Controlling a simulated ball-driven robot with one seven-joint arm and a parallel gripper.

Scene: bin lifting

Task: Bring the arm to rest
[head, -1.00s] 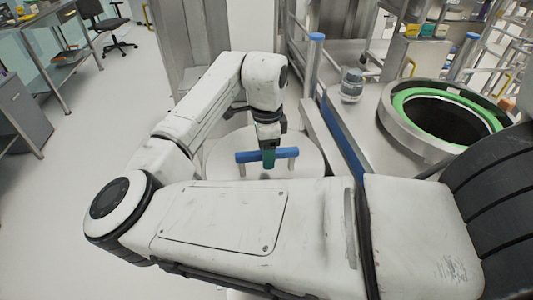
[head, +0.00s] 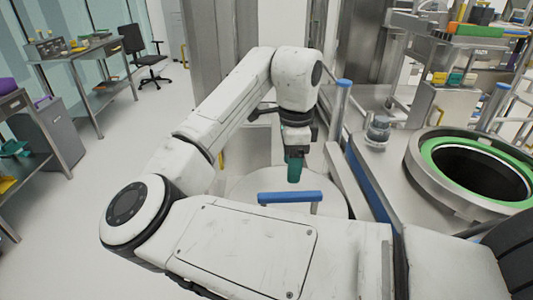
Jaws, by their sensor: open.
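My gripper (head: 294,170) hangs pointing down at the end of my bent white arm, in the middle of the head view. Its dark teal fingers are open; nothing shows between them. A blue bar handle (head: 290,197) on a round, pale lid-like surface (head: 243,189) lies just below the fingertips. The fingers appear clear of the handle. My own arm hides the near part of the round surface.
To the right is a metal bench (head: 377,165) with a round green-rimmed opening (head: 430,160) and a small jar (head: 378,130). A blue-capped post (head: 342,100) stands close to my gripper. The floor (head: 60,230) at left is mostly clear, with tables and a chair (head: 148,58) beyond.

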